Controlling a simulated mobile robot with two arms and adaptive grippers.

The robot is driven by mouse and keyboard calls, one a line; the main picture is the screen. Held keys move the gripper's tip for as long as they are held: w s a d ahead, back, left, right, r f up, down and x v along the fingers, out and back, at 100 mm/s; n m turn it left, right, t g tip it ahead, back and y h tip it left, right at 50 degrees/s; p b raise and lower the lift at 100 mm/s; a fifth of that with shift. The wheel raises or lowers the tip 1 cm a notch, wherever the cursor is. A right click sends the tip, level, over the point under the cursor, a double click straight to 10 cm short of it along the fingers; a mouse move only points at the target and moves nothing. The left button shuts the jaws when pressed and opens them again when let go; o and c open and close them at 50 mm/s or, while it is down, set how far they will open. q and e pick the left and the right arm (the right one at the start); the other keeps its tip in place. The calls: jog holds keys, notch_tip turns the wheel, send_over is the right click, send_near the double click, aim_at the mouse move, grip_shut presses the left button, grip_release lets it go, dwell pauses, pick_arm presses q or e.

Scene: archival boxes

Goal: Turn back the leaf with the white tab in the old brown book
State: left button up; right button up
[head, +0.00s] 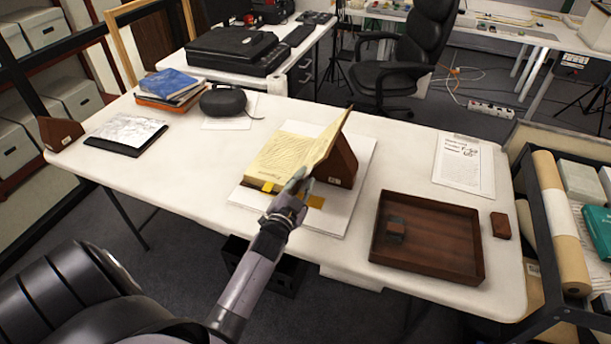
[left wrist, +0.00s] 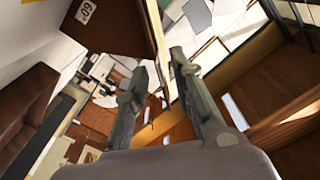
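The old book (head: 270,159) lies open on a white board (head: 247,198), its yellowed left page showing. A raised leaf (head: 327,140) stands steeply near the middle, beside a brown wedge support (head: 345,165). The wedge, with a number label, also shows in the left wrist view (left wrist: 108,25). A yellow tab (head: 268,187) sits at the book's front edge; I cannot make out a white tab. My left gripper (head: 298,178) is at the raised leaf's lower front end. Its fingers (left wrist: 160,68) stand apart, with a pale edge between their tips; contact is unclear. My right gripper is not in view.
A brown wooden tray (head: 427,270) with a small block (head: 396,229) is at the right, below a written sheet (head: 463,164).

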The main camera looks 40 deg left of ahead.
pick_arm(q)
jog(key=shift+x, duration=0.75)
jog(key=shift+c, duration=0.3)
grip_shut()
